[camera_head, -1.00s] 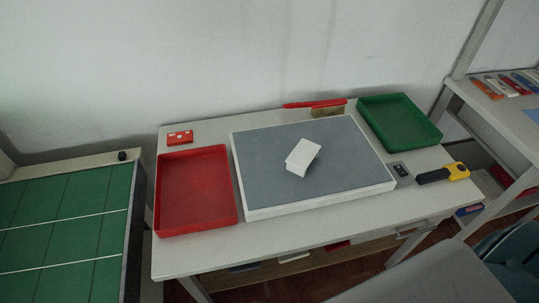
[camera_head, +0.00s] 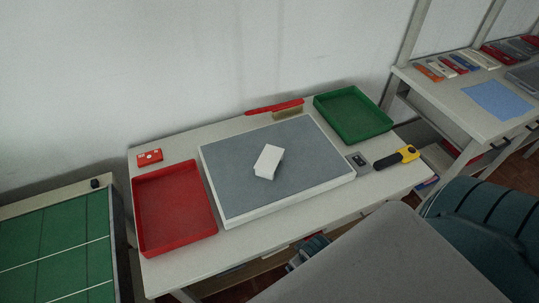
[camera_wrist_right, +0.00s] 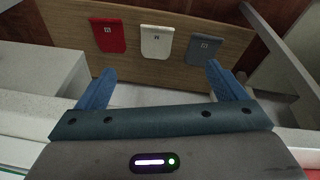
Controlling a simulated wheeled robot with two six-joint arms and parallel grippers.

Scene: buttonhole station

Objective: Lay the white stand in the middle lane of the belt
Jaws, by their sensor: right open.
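The white stand (camera_head: 268,162), a small white folded block, sits tilted on the grey-topped board (camera_head: 240,198) in the middle of the table. The green belt (camera_head: 75,243) is at the far left, with white lines dividing it into lanes; none of the lanes I see holds anything. My right gripper (camera_wrist_right: 157,72) is open and empty in the right wrist view, its blue fingers apart, facing a wooden shelf and away from the stand. My left gripper is not in view.
A red tray (camera_head: 143,238) lies between belt and board, with a red box (camera_head: 150,157) behind it. A green tray (camera_head: 353,115) and a yellow-and-black tool (camera_head: 397,157) are at the right. Red, white and grey flat pieces lie on the wooden shelf (camera_wrist_right: 120,68).

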